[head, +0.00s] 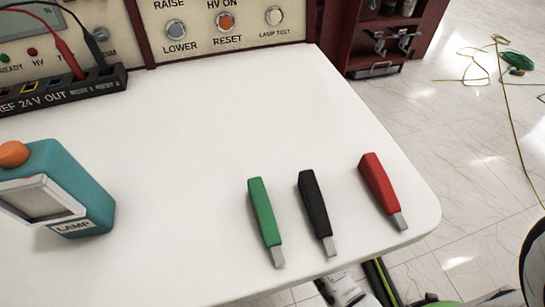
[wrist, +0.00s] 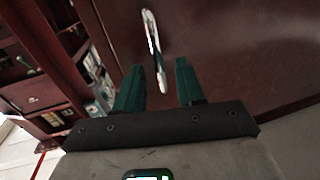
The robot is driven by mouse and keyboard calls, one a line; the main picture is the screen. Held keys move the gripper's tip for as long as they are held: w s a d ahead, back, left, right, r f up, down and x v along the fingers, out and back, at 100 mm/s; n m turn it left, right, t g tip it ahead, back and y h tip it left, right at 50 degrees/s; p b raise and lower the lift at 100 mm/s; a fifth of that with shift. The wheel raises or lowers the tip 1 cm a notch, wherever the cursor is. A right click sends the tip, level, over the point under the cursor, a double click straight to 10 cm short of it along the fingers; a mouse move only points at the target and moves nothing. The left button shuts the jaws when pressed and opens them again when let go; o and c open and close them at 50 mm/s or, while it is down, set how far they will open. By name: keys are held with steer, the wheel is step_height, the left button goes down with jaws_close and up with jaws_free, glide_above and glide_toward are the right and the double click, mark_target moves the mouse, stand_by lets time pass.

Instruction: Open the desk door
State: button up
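In the wrist view, a dark red-brown desk door (wrist: 235,55) fills the upper right. It looks closed. A pale metal handle (wrist: 152,35) stands out from its left part, running up and down. My gripper (wrist: 160,68) has two teal fingers spread apart. The handle's lower end shows in the gap between the fingers; I cannot tell whether it is touched or how far in it reaches. In the head view, the white desk top (head: 200,140) hides the door and handle, and my gripper cannot be clearly made out there.
Green (head: 262,215), black (head: 314,205) and red (head: 378,185) handled tools lie on the desk. A teal lamp box (head: 85,190) stands at left, a control panel (head: 190,30) behind. Open shelves (wrist: 35,85) show left in the wrist view. Cables (head: 515,60) lie on the floor.

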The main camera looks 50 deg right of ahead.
steer(key=shift+w+d, duration=0.1)
steer(key=shift+w, duration=0.15)
jaws_close()
stand_by(0.6)
